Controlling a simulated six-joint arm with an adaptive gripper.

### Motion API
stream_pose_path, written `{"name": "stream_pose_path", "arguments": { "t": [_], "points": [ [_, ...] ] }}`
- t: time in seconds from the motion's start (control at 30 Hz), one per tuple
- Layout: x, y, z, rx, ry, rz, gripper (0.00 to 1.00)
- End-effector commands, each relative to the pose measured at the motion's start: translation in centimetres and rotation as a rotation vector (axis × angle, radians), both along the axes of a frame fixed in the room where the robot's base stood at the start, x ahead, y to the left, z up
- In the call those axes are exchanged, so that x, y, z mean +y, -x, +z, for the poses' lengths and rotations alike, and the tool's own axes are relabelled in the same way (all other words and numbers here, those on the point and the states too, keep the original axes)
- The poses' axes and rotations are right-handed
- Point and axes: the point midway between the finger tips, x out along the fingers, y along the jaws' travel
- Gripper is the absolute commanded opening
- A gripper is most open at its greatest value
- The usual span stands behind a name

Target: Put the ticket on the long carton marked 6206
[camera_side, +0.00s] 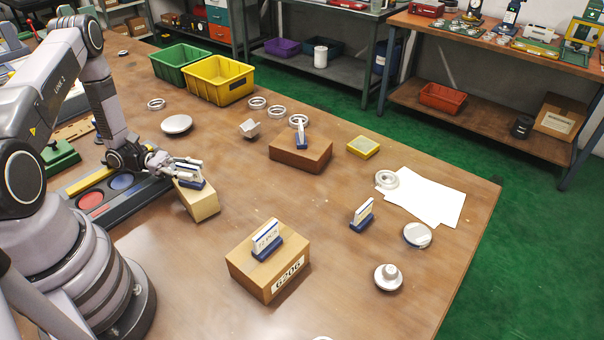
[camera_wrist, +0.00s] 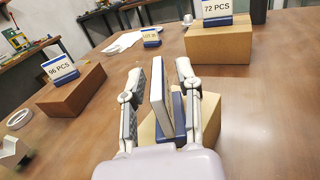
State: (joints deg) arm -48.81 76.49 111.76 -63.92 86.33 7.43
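The long carton marked 6206 (camera_side: 245,272) stands at the front middle of the table. A white ticket reading 72 PCS (camera_side: 265,240) in a blue foot stands on it; both also show in the wrist view, ticket (camera_wrist: 217,9) and carton (camera_wrist: 218,45). My gripper (camera_side: 190,170) is over a smaller tan carton (camera_side: 203,206). In the wrist view my gripper (camera_wrist: 160,85) is open, its fingers on either side of a white ticket (camera_wrist: 159,95) with a blue foot, seen nearly edge-on. Slim gaps show beside it. Its print is hidden.
A brown carton (camera_side: 300,157) bears a 96 PCS ticket (camera_wrist: 60,68). A LOT 20 ticket (camera_wrist: 151,36) stands on the table near white sheets (camera_side: 425,198). Rings, a yellow box (camera_side: 363,147) and green and yellow bins (camera_side: 219,82) stand farther back. Bare table lies between the cartons.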

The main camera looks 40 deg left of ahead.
Motion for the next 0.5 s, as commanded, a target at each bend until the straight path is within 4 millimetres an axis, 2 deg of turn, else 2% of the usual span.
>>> {"name": "stream_pose_path", "arguments": {
  "t": [0.07,0.1,0.3,0.5],
  "points": [
    [1.5,0.6,0.2,-0.002,-0.001,0.005,0.33],
    [1.2,0.4,1.4,-0.003,-0.001,0.000,0.33],
    [1.1,0.5,5.1,-0.001,-0.002,0.000,0.33],
    [0.9,0.4,7.3,-0.006,-0.014,-0.017,0.33]
  ]
}}
